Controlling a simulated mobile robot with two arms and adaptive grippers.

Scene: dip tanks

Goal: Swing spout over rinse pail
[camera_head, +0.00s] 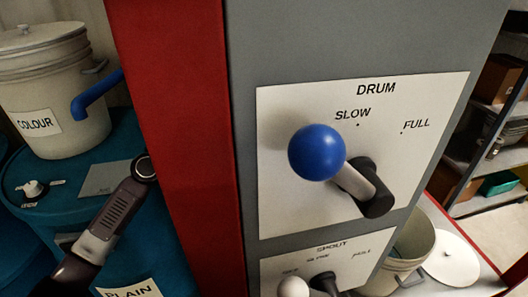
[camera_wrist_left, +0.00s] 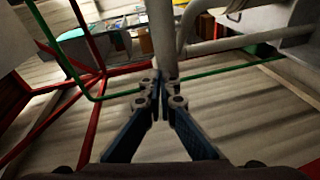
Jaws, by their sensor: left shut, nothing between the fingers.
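A grey panel carries a lower lever with a white knob (camera_head: 293,286), under a partly cut-off label that seems to read SPOUT (camera_head: 330,247). Its smaller markings are blurred. Above it is the DRUM lever with a blue knob (camera_head: 317,152), which leans toward the upper left, near the SLOW mark. A pail (camera_head: 408,252) stands low at the right, partly hidden by the panel; I cannot tell whether it is the rinse pail. My left gripper (camera_wrist_left: 160,88) is shut and empty in the left wrist view, with grey-brown floor beneath it. My right gripper is not in view.
A white pail marked COLOUR (camera_head: 58,98) stands on a teal drum (camera_head: 120,215) at the left, beside a blue bent pipe (camera_head: 96,92). A red post (camera_head: 185,120) edges the panel. In the wrist view, red bars (camera_wrist_left: 98,75) and a green tube (camera_wrist_left: 115,95) surround the gripper.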

